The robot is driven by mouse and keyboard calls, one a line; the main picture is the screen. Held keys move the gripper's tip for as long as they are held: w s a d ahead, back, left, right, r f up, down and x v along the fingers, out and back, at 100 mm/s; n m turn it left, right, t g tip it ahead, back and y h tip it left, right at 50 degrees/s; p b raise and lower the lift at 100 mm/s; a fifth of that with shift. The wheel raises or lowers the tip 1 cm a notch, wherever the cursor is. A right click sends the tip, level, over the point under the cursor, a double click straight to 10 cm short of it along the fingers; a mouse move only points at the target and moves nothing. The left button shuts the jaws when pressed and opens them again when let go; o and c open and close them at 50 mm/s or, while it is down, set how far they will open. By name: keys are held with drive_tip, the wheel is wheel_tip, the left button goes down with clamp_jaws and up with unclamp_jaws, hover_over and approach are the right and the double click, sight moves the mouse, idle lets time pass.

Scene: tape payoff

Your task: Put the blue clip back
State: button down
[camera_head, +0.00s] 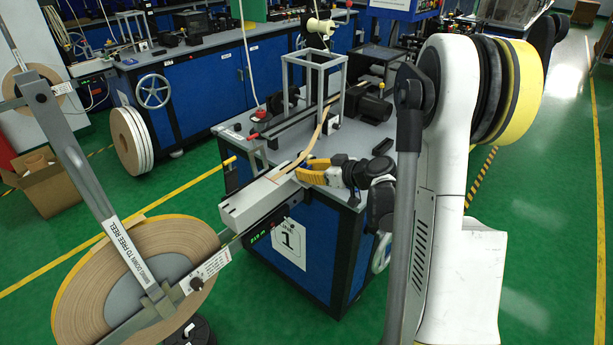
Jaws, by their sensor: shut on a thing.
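My gripper (304,169) is at the front left of the workbench, beside the brown tape strip (318,138) and just above the bench top. Yellow-orange pieces show at its black end. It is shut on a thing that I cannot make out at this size. I see no clearly blue clip; it may be hidden between the fingers. The tape runs from a grey block (255,202) on the bench edge up towards a grey metal frame (315,80). The large tape reel (75,290) stands at the lower left, under a grey arm labelled "down to free reel".
The blue workbench (325,245) carries a black motor-like unit (367,105) and a small black object (382,147) at the right. Other blue benches (200,90) stand behind. An open cardboard box (45,185) is at the left. Green floor is clear at the right.

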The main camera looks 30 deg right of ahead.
drive_tip(key=shift+f, duration=0.15)
drive_tip(key=shift+f, duration=0.15)
drive_tip(key=c, duration=1.2)
unclamp_jaws()
drive_tip(key=shift+c, duration=0.2)
